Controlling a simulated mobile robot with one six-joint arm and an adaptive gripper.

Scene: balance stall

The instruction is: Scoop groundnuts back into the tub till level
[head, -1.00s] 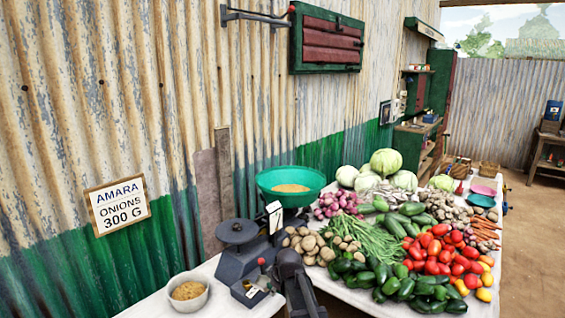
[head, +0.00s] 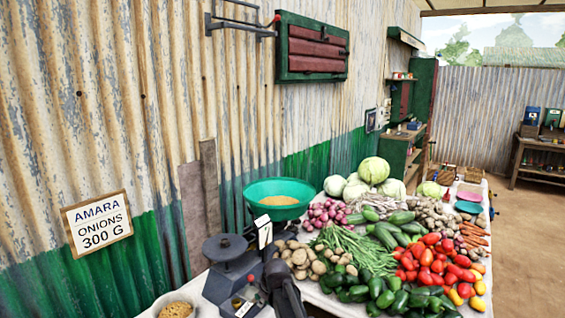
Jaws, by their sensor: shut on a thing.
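A pale grey round tub (head: 192,297) stands on the near left end of the table, cut off by the bottom edge. Tan groundnuts (head: 177,311) show inside it, but their level against the rim is unclear. I cannot make out a scoop.
A dark weighing scale (head: 226,248) with a flat round plate and a white card marked 7 (head: 264,232) stands between tub and basin. Potatoes (head: 300,258), green beans (head: 350,247), and red tomatoes (head: 432,262) crowd the table to the right. A corrugated wall closes the left side.

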